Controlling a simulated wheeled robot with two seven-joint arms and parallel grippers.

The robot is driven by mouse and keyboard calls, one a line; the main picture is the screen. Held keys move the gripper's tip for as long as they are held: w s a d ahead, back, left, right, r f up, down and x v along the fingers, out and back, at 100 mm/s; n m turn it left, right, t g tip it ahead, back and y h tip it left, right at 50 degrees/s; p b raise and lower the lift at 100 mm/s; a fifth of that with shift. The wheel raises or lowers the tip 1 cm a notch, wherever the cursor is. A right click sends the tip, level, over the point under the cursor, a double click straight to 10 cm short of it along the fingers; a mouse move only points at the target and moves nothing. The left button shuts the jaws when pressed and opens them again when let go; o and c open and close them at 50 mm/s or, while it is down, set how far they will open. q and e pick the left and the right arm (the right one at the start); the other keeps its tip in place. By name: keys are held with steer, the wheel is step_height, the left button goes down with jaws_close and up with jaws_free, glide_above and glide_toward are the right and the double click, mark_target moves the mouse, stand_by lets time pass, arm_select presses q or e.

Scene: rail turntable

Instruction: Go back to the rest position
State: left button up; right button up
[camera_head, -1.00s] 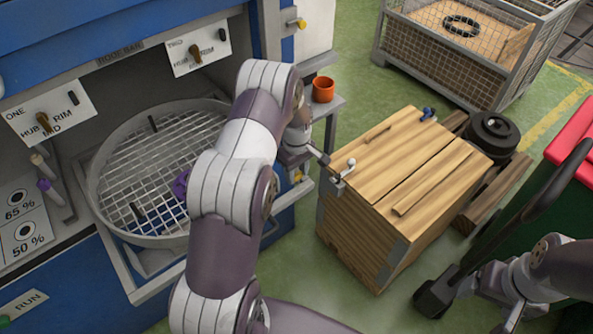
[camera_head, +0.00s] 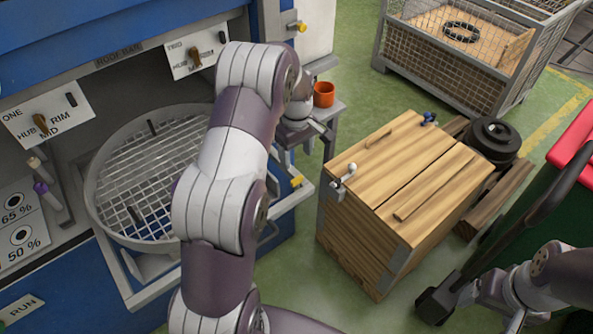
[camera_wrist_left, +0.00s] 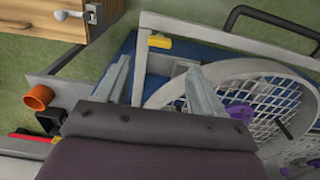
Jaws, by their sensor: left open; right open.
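My right gripper (camera_head: 488,305) is low at the right of the head view, partly cut off by the bottom edge. It is open, and I see nothing held in it.
The mesh turntable (camera_head: 108,188) sits in the blue machine at left; a purple part (camera_wrist_left: 240,112) lies on it. The wooden crate (camera_head: 415,165) stands right of the left gripper. An orange cup (camera_head: 324,95) is on a small shelf. A red-and-green cart (camera_head: 578,160) is at right.

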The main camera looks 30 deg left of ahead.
arm_select(q)
steer(key=shift+r, duration=1.65)
